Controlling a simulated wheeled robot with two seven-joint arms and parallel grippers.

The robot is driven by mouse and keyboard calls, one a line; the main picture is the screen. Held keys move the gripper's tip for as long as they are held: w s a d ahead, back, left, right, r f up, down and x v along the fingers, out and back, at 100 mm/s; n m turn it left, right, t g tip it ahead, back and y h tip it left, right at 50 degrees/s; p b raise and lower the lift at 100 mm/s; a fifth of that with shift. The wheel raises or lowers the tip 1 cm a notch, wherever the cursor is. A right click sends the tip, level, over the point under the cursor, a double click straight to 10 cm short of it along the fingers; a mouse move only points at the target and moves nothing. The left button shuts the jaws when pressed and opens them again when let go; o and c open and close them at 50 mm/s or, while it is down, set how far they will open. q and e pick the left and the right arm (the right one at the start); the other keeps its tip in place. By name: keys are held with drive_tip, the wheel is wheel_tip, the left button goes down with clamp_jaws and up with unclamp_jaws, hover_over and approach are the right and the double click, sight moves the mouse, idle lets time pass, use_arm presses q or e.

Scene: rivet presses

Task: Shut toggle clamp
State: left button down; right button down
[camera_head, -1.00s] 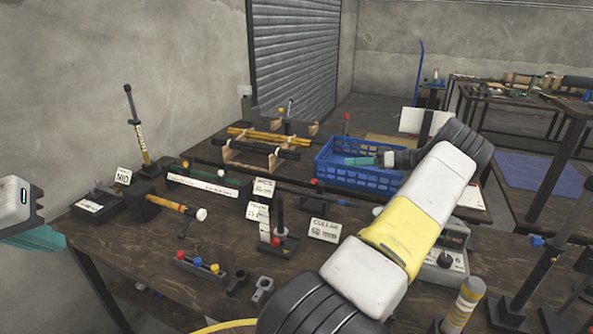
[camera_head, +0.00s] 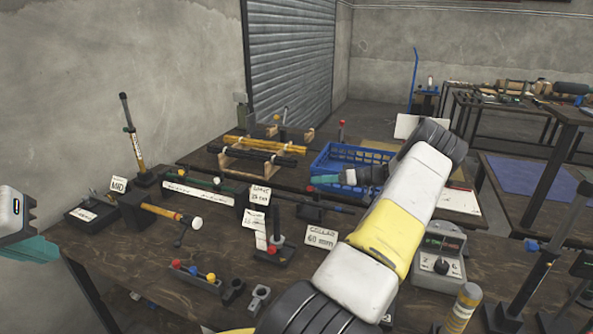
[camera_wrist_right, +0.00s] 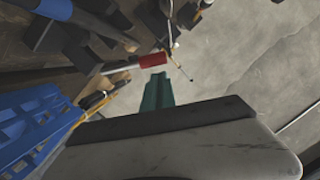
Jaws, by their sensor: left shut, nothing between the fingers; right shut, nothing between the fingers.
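An upright lever with a red grip (camera_head: 341,131) stands behind the blue crate in the head view; it may be the toggle clamp's handle. Its base is hidden. In the right wrist view a red grip on a pale rod (camera_wrist_right: 152,60) lies just past my fingertips; I cannot tell if they touch. My right gripper (camera_head: 322,179) is shut and empty, its teal fingers pointing left at the crate's near left corner. It also shows in the right wrist view (camera_wrist_right: 158,88). My left gripper (camera_head: 38,250) is shut and empty at the left edge, partly cut off.
The blue crate (camera_head: 331,164) is partly behind my right arm. Black and yellow bars on wooden cradles (camera_head: 262,146) lie left of it. A collar card (camera_head: 321,238), a control box (camera_head: 439,252) and several tools crowd the near bench.

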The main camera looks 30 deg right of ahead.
drive_tip(key=shift+s+a+f, duration=0.1)
drive_tip(key=shift+f, duration=0.1)
idle(0.4)
drive_tip(key=shift+s+a+f+n+h, duration=0.3)
drive_tip(key=shift+s+a+f+n, duration=0.2)
drive_tip(key=shift+f+n, duration=0.3)
drive_tip(key=shift+s+a+f+n+t+h, duration=0.2)
drive_tip(key=shift+a+f+n, duration=0.1)
drive_tip(key=shift+f+n, duration=0.3)
drive_tip(key=shift+s+a+f+n+t+h, duration=0.1)
drive_tip(key=shift+s+a+f+n, duration=0.2)
drive_tip(key=shift+f, duration=0.4)
drive_tip(key=shift+w+f, duration=0.1)
